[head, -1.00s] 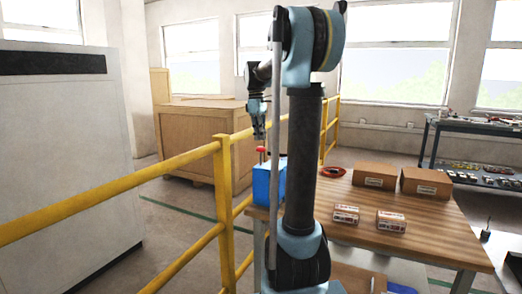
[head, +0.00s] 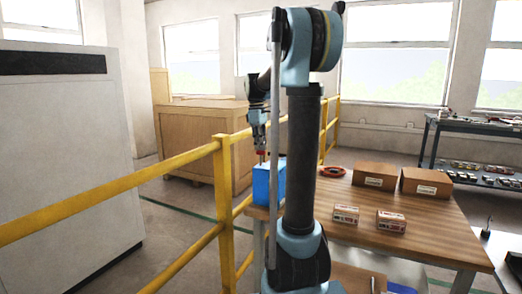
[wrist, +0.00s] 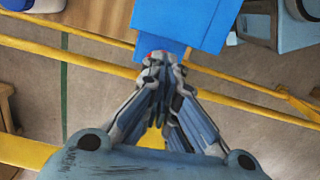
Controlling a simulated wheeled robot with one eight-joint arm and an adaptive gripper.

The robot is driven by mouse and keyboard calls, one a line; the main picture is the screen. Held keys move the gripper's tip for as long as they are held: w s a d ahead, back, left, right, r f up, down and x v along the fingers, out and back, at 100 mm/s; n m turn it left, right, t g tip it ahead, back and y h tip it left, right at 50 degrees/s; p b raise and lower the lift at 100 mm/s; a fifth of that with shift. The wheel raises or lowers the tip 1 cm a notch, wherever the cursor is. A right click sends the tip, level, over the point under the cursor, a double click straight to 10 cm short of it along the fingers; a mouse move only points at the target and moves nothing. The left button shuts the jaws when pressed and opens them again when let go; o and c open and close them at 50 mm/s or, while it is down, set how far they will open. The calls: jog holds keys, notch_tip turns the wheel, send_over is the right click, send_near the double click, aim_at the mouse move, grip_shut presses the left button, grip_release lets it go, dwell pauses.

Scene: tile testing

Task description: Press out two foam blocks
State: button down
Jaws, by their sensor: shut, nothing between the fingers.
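A blue box-shaped device (head: 263,186) stands at the left end of the wooden table (head: 420,240), partly behind my arm. A red knob (head: 261,153) on a thin stem rises from its top. My gripper (head: 260,149) is shut, points down and is at the knob, covering part of it; I cannot tell whether they touch. In the wrist view the fingertips (wrist: 160,60) are together beside a sliver of red, with the blue device (wrist: 185,18) at the top. I cannot make out any foam block.
Two small red-and-white packages (head: 345,214) (head: 391,221), two cardboard boxes (head: 375,176) (head: 426,183) and a red-and-black ring (head: 332,171) lie on the table. A yellow railing (head: 225,200) runs close by on the left. A shelf (head: 480,155) stands at the right.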

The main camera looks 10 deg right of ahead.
aim_at(260, 152)
notch_tip(260, 152, down, 4)
jog(key=shift+f, duration=0.1)
jog(key=shift+a, duration=0.1)
jog(key=shift+w+a+r, duration=0.3)
jog(key=shift+w+a, duration=0.1)
jog(key=shift+a, duration=0.2)
jog(key=shift+w+a+r, duration=0.3)
jog(key=shift+w+a, duration=0.1)
jog(key=shift+a, duration=0.2)
notch_tip(260, 152, up, 12)
jog(key=a, duration=0.1)
jog(key=shift+w, duration=0.35)
jog(key=shift+s+f, duration=0.1)
dwell(0.7)
